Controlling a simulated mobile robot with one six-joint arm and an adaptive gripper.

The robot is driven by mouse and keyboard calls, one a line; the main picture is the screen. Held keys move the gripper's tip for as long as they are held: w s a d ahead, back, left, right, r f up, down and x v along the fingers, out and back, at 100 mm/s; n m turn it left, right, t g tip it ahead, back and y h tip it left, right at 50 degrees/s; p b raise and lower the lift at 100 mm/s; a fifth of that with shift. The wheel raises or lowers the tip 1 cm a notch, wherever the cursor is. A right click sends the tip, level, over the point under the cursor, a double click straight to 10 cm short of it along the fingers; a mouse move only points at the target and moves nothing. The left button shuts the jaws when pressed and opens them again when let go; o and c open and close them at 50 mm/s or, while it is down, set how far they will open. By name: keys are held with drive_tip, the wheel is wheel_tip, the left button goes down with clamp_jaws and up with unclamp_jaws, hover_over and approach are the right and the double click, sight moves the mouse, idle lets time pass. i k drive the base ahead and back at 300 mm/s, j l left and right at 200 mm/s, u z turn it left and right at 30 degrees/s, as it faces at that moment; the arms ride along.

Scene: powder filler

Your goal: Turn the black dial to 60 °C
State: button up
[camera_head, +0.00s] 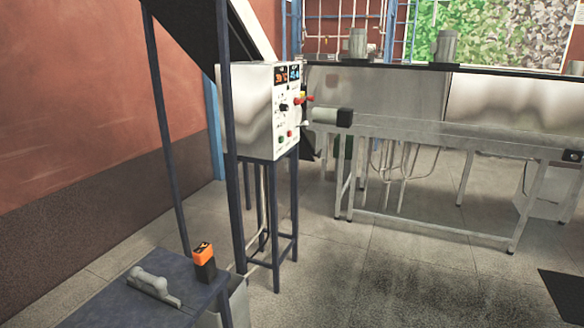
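The black dial (284,107) is a small dark knob on the front panel of a white control box (258,120). The box stands on a dark blue frame left of centre. The dial's pointer and scale are too small to read. Above it are two small lit displays, an orange-red one (281,75) and a blue one (294,73); I cannot read their numbers for certain. My gripper is not in view.
Red and yellow handles (304,98) and a grey motor with a black end (330,116) stick out right of the panel. A steel conveyor bench (430,135) stands behind. A blue table (135,300) holds an orange-black item (204,263). Floor in front is clear.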

sight(283, 108)
drive_tip(key=i, duration=2.2)
